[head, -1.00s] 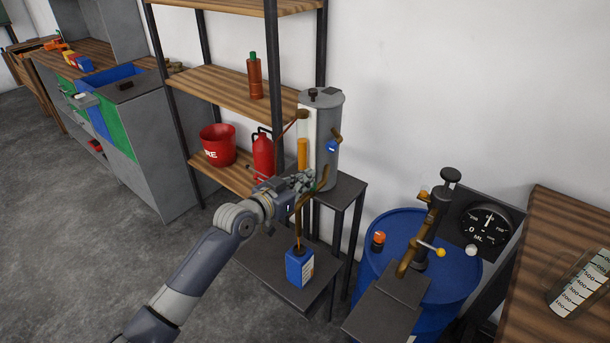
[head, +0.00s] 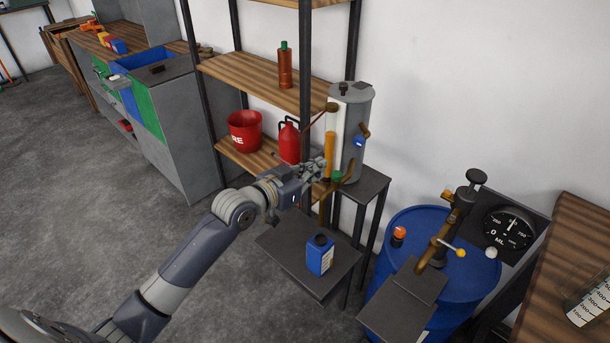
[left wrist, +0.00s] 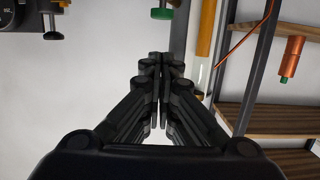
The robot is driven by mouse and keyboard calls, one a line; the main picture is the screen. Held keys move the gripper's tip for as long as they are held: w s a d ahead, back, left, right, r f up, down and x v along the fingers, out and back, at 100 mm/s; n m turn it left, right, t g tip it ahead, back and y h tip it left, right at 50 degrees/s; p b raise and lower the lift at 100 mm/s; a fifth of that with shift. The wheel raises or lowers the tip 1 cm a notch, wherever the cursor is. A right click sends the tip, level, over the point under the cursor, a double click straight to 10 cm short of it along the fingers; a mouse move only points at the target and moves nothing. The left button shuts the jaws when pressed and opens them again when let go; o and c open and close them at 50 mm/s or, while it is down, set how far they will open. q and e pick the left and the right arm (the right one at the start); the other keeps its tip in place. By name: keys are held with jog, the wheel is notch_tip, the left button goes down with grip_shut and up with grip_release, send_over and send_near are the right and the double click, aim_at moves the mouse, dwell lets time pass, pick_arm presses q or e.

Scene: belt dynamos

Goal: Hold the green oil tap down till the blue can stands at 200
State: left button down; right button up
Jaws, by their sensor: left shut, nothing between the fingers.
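The green oil tap (head: 337,175) sits low on the grey cylinder tank (head: 352,150), beside its brown spout. It also shows at the top of the left wrist view (left wrist: 161,14). The blue can (head: 320,257) stands upright on a low dark stand below the spout, and no oil stream shows above it. Its fill level cannot be read. My left gripper (head: 322,166) is shut and empty, just left of the tap and apart from it. Its closed fingers also show in the left wrist view (left wrist: 160,60). My right gripper is out of view.
A shelf rack with a red bucket (head: 244,131), a red can (head: 289,143) and a brown bottle (head: 285,68) stands behind my left arm. A blue drum (head: 465,281) with a pump and a dial gauge (head: 510,229) is at right. Grey floor at left is clear.

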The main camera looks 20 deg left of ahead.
pick_arm(q)
jog(key=shift+v, duration=1.9)
jog(key=shift+r, duration=0.15)
